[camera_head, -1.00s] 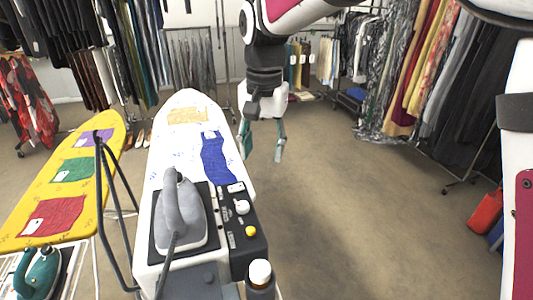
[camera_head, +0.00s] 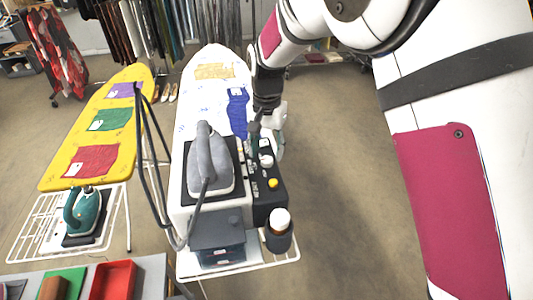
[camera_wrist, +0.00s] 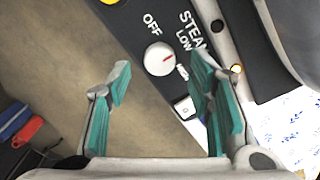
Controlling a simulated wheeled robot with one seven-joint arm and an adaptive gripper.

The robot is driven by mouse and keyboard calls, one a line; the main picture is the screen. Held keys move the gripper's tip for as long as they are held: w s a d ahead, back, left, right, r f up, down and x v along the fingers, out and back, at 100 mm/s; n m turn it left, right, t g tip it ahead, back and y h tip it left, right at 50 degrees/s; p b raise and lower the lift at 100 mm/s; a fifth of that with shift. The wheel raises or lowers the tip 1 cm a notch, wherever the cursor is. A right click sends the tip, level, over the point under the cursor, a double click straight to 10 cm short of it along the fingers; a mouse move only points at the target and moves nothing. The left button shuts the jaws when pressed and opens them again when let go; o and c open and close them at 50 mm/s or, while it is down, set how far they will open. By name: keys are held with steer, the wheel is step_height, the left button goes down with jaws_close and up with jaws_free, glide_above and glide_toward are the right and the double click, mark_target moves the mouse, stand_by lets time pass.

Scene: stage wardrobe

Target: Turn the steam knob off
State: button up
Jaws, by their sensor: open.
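The knob also shows in the head view (camera_head: 266,161), partly crowded by my gripper. My gripper (camera_wrist: 160,79) is open and empty, its teal-padded fingers pointing at the panel. In the wrist view the knob shows between and just beyond the fingertips, with no visible contact. In the head view my gripper (camera_head: 267,143) is over the panel's far end.
A grey iron (camera_head: 208,165) stands left of the panel, its cord looping forward. A yellow button (camera_head: 273,183) and a brown bottle with a white cap (camera_head: 279,218) are nearer. A white ironing board (camera_head: 205,85) extends behind. Open floor lies right.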

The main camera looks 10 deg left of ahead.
mark_target(267, 161)
steer(key=shift+f, duration=1.25)
jaws_close()
